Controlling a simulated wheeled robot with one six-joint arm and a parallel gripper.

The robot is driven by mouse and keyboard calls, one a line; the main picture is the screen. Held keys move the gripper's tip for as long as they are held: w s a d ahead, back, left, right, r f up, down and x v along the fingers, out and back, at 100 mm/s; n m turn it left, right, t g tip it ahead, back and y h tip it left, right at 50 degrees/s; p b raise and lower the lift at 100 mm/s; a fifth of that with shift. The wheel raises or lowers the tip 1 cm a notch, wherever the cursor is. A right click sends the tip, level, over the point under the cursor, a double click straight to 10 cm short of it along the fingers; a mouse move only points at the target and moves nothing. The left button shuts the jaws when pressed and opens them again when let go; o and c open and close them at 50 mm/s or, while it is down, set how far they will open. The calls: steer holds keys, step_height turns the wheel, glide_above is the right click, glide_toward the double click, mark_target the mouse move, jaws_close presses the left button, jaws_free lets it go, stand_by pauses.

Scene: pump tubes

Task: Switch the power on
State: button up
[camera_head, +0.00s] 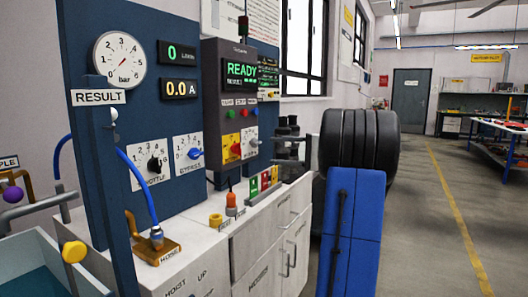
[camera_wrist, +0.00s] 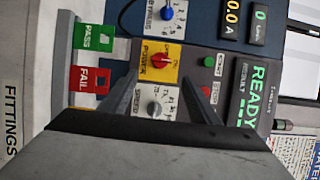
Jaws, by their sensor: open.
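The power switch is a red rotary knob (camera_head: 235,149) on a yellow plate on the dark control panel (camera_head: 222,62). In the wrist view the red knob (camera_wrist: 160,62) sits on its yellow plate marked POWER, ahead of and between my finger lines. I cannot read clearly which mark the knob points to. My gripper (camera_head: 281,151) is open and empty, to the right of the panel in the head view. In the wrist view its two fingers (camera_wrist: 162,86) reach toward the knob, apart from it as far as I can tell. The display (camera_head: 241,71) reads READY in green.
A grey selector knob (camera_wrist: 154,108) is beside the power plate. Green and red buttons (camera_wrist: 208,88) marked START and STOP are close by. Green PASS (camera_wrist: 94,37) and red FAIL (camera_wrist: 89,79) plates stand near. A blue knob (camera_head: 195,154) is on the left panel.

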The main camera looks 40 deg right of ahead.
steer(key=shift+v, duration=1.55)
